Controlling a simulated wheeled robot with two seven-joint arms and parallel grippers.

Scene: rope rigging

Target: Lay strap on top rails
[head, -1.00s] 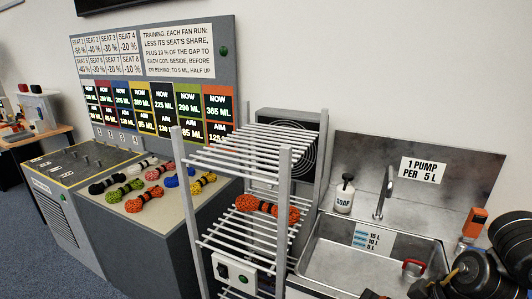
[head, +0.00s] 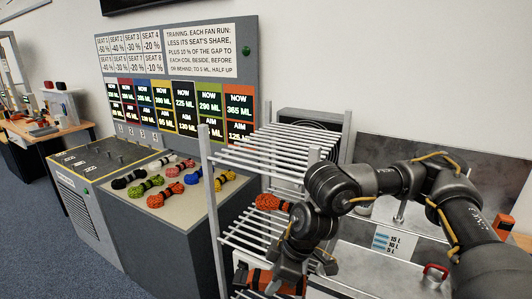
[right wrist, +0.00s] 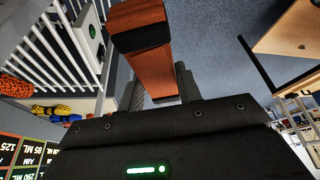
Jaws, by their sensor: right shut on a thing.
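My right gripper (head: 285,278) is shut on an orange-brown strap (head: 262,279) with dark ends, low in front of the rack. In the right wrist view the strap (right wrist: 150,50) stretches away from the jaws as a stiff-looking bar; its black end is near the top. The top rails (head: 270,148) of the grey metal rack are bare in the visible part, and the strap is well below them. My right forearm hides the rack's right side. My left gripper is out of view.
An orange rope coil (head: 270,202) lies on the rack's middle shelf. Several coloured coils lie on the counter (head: 165,212) left of the rack. A rack post (head: 212,190) stands at the front left.

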